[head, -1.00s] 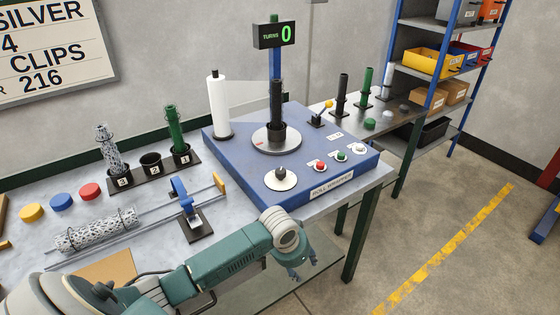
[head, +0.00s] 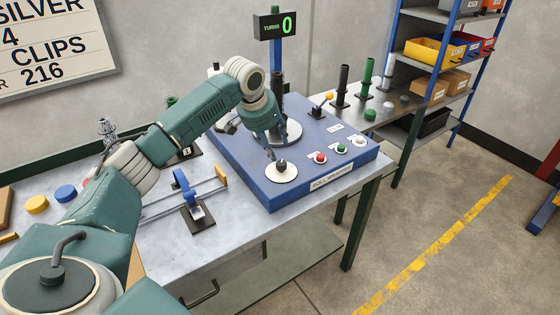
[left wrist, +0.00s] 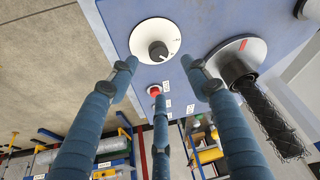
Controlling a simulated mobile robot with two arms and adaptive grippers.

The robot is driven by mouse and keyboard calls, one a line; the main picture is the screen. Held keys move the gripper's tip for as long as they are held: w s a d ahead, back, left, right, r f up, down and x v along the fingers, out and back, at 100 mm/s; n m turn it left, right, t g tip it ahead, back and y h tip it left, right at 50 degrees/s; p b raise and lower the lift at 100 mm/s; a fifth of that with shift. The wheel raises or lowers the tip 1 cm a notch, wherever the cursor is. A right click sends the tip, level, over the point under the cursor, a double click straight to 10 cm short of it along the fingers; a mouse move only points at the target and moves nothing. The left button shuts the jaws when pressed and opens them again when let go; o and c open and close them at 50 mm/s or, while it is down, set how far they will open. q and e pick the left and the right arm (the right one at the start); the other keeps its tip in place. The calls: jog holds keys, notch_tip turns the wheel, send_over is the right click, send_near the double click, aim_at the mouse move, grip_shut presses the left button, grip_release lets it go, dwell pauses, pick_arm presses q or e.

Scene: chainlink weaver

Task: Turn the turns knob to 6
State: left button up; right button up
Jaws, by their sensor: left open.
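The turns knob (head: 281,163) is a small black knob on a white round dial, at the front of the blue roll wrapper (head: 325,181). In the left wrist view the knob (left wrist: 157,50) sits at the top with its dial marks partly legible. The counter display (head: 275,25) reads 0. My left gripper (head: 272,146) is open and empty, just above and behind the knob, fingers pointing down. In the left wrist view its fingertips (left wrist: 158,72) are spread below the dial, apart from the knob. My right gripper is not in view.
Red (head: 320,158), green (head: 340,148) and white (head: 358,140) buttons sit right of the knob. The turntable (head: 292,129) with a black post stands behind my gripper. A blue clamp stand (head: 186,195) is on the table to the left.

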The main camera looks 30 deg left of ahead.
aim_at(281, 163)
pick_arm(q)
jog(key=p+x, duration=0.2)
jog(key=x, duration=0.8)
jog(key=shift+d+f, duration=0.1)
jog(key=c, duration=1.1)
